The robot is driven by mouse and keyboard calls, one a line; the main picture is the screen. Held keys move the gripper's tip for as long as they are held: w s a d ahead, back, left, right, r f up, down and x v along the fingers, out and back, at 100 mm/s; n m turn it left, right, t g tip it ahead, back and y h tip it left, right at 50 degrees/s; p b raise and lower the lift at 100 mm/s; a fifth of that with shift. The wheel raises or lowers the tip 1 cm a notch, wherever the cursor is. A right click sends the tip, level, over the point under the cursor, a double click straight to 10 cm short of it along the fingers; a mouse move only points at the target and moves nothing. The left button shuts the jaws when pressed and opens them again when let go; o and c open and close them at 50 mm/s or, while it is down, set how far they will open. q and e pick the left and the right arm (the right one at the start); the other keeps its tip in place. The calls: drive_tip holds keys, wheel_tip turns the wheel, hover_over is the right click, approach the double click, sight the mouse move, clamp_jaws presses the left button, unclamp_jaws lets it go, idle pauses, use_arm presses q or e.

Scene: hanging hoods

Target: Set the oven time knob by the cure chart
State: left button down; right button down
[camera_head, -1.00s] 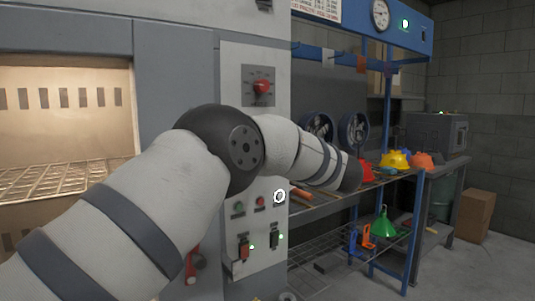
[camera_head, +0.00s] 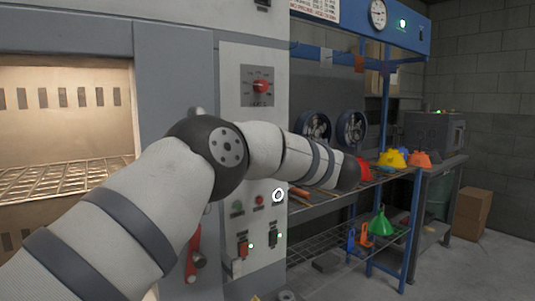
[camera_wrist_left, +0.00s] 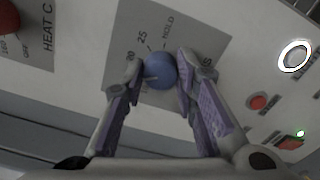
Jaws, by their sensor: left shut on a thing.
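The knob's pointer setting is hard to read. In the head view my left arm hides this knob and the gripper. A red knob (camera_head: 261,86) on its own dial shows higher on the oven panel; a red knob beside "HEAT C" (camera_wrist_left: 8,18) shows at the wrist view's upper left. A printed chart (camera_head: 314,9) is partly visible at the top, its text too small to read. My right gripper is out of view.
The lit oven chamber (camera_head: 66,125) with a wire rack is at left. Below my arm are a white-ringed button (camera_head: 278,195), a red button (camera_head: 259,200) and switches. A blue shelf rack (camera_head: 412,230) with colored funnels stands right. Open floor lies at far right.

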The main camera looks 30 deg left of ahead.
use_arm(q)
drive_tip(key=shift+n, duration=0.9)
drive_tip(key=c, duration=1.3)
unclamp_jaws()
drive_tip(key=v, duration=1.2)
